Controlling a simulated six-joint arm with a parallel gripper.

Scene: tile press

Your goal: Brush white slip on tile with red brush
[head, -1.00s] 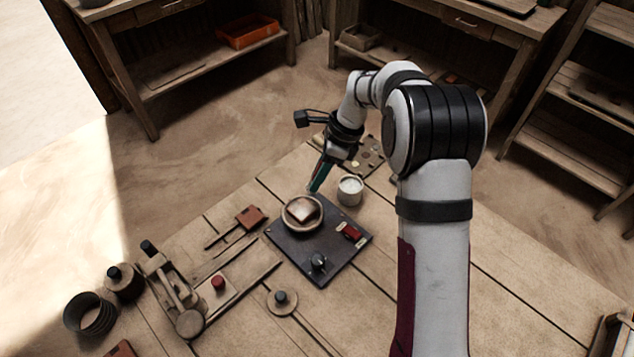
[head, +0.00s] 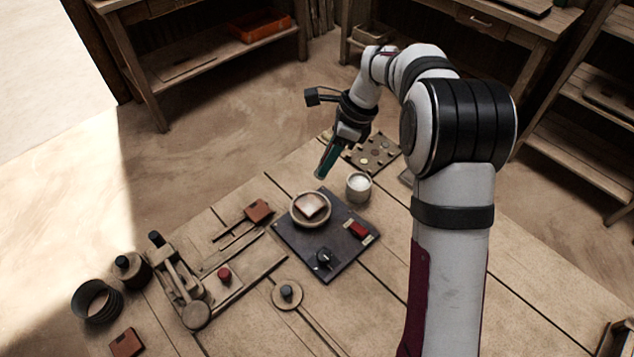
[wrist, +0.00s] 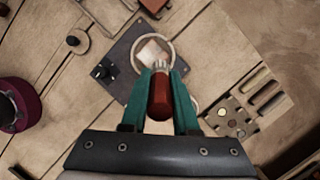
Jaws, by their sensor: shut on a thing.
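My gripper (head: 323,172) has teal fingers and hangs above the table, just behind the tile in the head view. In the wrist view my gripper (wrist: 160,75) is shut on the red brush (wrist: 160,97); its pale metal ferrule points toward the tile. The bristles are hard to make out, and the brush is hidden in the head view. The pale tile (head: 311,204) lies in a round dish on a dark board; it also shows in the wrist view (wrist: 151,50). The cup of white slip (head: 358,187) stands right of the dish, mostly hidden in the wrist view.
The dark board (head: 340,213) carries a red switch (head: 359,230) and a black knob (head: 323,259). A tray with small discs (head: 374,153) lies behind the cup. A wooden press (head: 185,285) stands at the left. The table's front right is clear.

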